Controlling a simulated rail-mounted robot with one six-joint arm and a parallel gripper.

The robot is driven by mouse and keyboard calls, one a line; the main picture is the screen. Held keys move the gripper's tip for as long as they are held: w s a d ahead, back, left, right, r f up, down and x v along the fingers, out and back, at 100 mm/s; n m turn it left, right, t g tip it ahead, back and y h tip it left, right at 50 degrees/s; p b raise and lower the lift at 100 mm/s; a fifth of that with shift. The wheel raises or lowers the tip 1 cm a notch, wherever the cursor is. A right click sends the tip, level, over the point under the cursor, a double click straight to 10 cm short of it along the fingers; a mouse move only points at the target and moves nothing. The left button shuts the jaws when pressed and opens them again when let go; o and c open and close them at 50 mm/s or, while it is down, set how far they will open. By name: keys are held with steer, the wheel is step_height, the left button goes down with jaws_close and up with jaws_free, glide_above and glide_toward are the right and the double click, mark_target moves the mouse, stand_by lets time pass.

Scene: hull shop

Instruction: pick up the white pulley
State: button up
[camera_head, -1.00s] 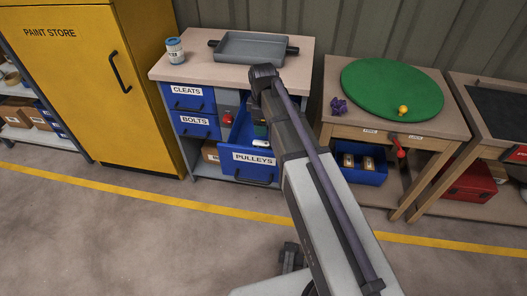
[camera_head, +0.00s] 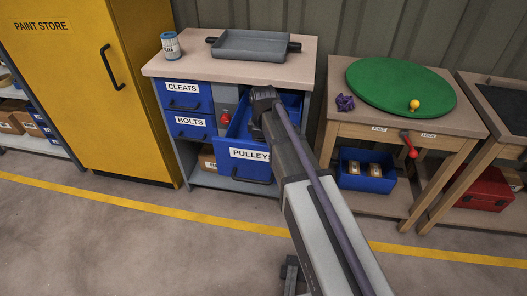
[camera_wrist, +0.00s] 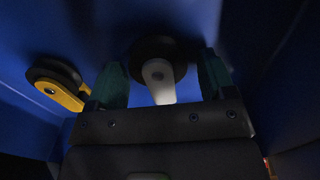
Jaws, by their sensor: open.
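The white pulley (camera_wrist: 158,82) lies in the blue pulleys drawer, seen in the wrist view with a dark round wheel and a pale body. My gripper (camera_wrist: 163,80) is open inside the drawer, with one teal finger on each side of the white pulley. I cannot tell whether the fingers touch it. A yellow pulley (camera_wrist: 58,88) with a dark wheel lies to the left of the left finger. In the head view the open pulleys drawer (camera_head: 242,169) shows, but my arm hides its contents and my fingertips.
The workbench (camera_head: 300,73) above the drawer holds a grey tray (camera_head: 248,45) and a paint tin (camera_head: 171,45). The drawer walls are close around my gripper. A wooden table with a green disc (camera_head: 400,85) stands to the right.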

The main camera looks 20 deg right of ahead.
steer(key=shift+r, duration=0.1)
steer(key=c, duration=0.9)
step_height(320, 180, up, 10)
steer(key=p, duration=1)
steer(key=shift+r, duration=0.2)
